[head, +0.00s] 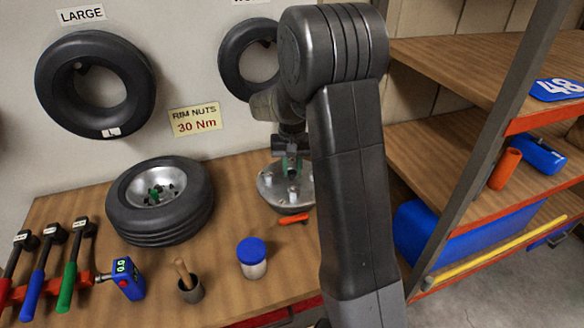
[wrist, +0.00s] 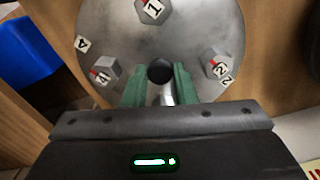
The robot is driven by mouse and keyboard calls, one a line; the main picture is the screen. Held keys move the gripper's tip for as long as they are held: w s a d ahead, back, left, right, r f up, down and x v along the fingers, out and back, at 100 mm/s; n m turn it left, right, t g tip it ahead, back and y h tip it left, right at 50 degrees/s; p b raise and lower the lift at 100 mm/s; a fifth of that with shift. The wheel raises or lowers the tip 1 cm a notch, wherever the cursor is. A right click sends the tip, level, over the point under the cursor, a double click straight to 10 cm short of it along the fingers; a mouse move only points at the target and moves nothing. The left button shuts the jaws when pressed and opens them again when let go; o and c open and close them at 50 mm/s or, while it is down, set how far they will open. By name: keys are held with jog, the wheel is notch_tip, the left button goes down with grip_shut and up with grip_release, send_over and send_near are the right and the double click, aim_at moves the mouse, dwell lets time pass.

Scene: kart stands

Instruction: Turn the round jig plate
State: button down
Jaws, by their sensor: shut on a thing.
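The round jig plate (head: 268,196) is a grey metal disc on the bench in the head view, partly hidden behind my arm. In the wrist view the plate (wrist: 195,30) fills the upper middle. It bears hex nuts marked 1 (wrist: 152,10), 2 (wrist: 217,66) and 4 (wrist: 104,70), with small labels 4 and 2 near its rim. My gripper (wrist: 160,80) has green fingers shut near the plate's lower side. A round black part and a pale metal post show between them; which part they grip is hard to tell. My gripper (head: 291,165) is over the plate in the head view.
An orange-red handle (head: 293,219) lies close in front of the plate. A blue-capped jar (head: 252,262), a mortar-like cup (head: 189,290) and a tyre on a rim (head: 160,205) stand to the left. A shelf rack (head: 480,105) is at right.

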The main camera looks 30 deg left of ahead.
aim_at(292, 172)
jog(key=shift+n, duration=1.6)
jog(key=c, duration=1.2)
grip_release()
jog(key=shift+o, duration=0.2)
notch_tip(292, 172, up, 14)
jog(key=b, duration=0.1)
jog(key=shift+f, duration=0.1)
notch_tip(292, 172, down, 14)
jog(key=shift+r+p, duration=0.1)
jog(key=shift+p, duration=0.3)
jog(key=shift+m, duration=0.6)
